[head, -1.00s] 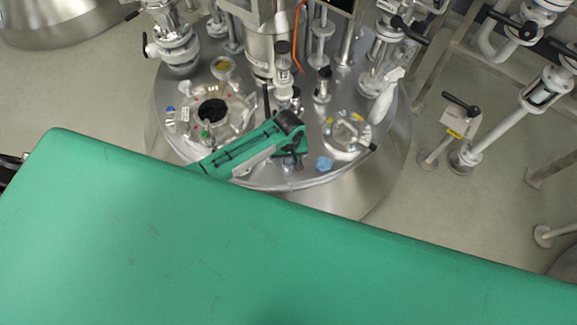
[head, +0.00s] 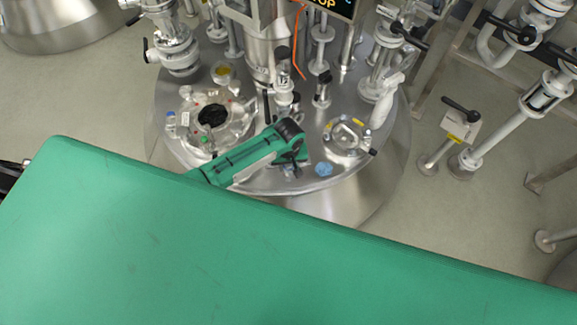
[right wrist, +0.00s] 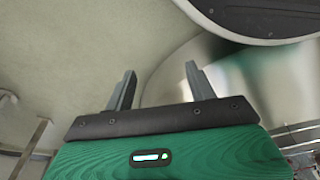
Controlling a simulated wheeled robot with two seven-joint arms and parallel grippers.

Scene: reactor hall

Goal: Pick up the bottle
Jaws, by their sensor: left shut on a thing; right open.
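My left gripper (head: 294,152), green and dark, is over the front part of the round steel vessel top in the head view. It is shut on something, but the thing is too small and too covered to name. A white bottle-like thing (head: 385,102) stands at the right side of the vessel top, apart from my left gripper; I cannot be sure that it is the bottle. My right gripper (right wrist: 160,87) shows in the right wrist view with two grey fingers spread and nothing between them. It does not show in the head view.
The steel vessel top (head: 270,182) is crowded with valves and pipes. A round port (head: 348,137) and a blue crumpled thing (head: 324,169) lie right of my left gripper. A large green surface (head: 230,250) fills the foreground. Pipes and a valve (head: 460,115) stand at the right.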

